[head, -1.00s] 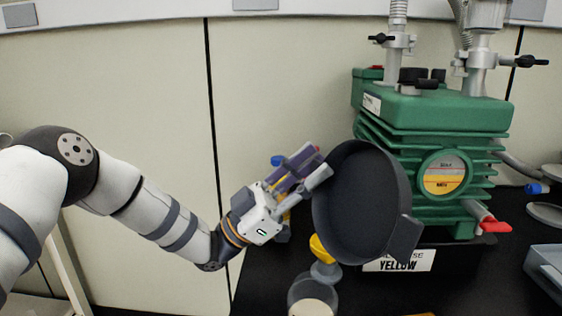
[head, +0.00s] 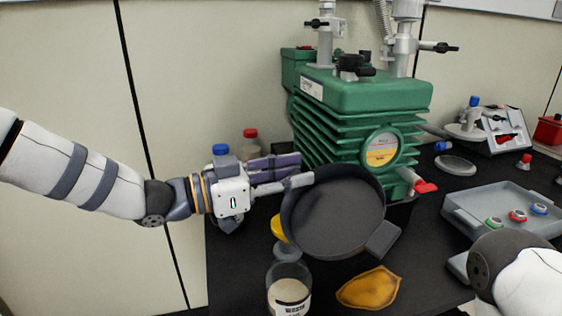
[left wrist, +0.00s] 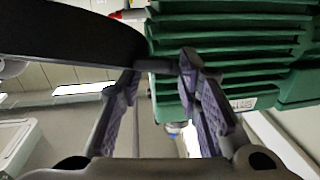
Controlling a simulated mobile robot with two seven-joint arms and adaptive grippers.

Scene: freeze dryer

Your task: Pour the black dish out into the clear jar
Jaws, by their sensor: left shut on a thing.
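The black dish (head: 335,222) is a round, shallow pan with a square tab at its lower right. It is held in the air, tilted with its open side toward the head camera; I see only dark surface inside. My left gripper (head: 300,181) is shut on its upper left rim. The dish's dark side (left wrist: 75,38) fills the upper left of the left wrist view, beside the fingers (left wrist: 155,95). The clear jar (head: 289,270) stands upright below and left of the dish, with pale matter inside and a label reading "WASTE". My right gripper is out of view.
A green pump (head: 360,105) stands close behind the dish. An orange-yellow flat piece (head: 370,288) lies right of the jar. A grey tray (head: 478,205) is at right, near my right arm. Bottles with blue (head: 220,149) and red (head: 250,133) caps stand behind my left gripper.

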